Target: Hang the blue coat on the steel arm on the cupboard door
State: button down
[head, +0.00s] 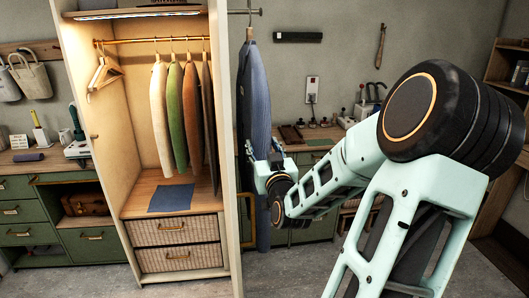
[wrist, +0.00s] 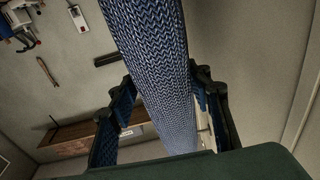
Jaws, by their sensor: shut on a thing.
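The blue coat (head: 255,95) hangs upright and long beside the open cupboard door (head: 226,130), on its right. Its hanger hook (head: 249,33) reaches up to the steel arm (head: 244,11), which sticks out to the right near the door's top. The hook's tip overlaps the arm in the head view; I cannot tell whether it bears on it. In the wrist view, the knitted blue cloth (wrist: 155,75) runs between the two fingers (wrist: 165,118). The head view hides the fingertips' exact grip.
The cupboard holds several coats (head: 175,115) on a rail (head: 150,40), empty hangers and two wicker drawers (head: 175,232). Green benches stand on both sides, with tools on the right one (head: 320,140). The grey floor (head: 285,270) is clear in front.

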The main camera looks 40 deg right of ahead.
jog(key=c, duration=2.7)
grip_release()
jog(key=shift+b+x, duration=0.7)
jog(key=shift+x, duration=1.85)
jog(key=shift+c, duration=0.2)
jog(key=shift+f+b, duration=1.25)
jog(key=shift+f, duration=0.25)
grip_shut()
jog(key=o, duration=1.8)
grip_release()
jog(key=v, duration=1.1)
jog(key=shift+s+a, duration=0.15)
jog(key=shift+s, duration=0.25)
jog(key=shift+f, duration=0.15)
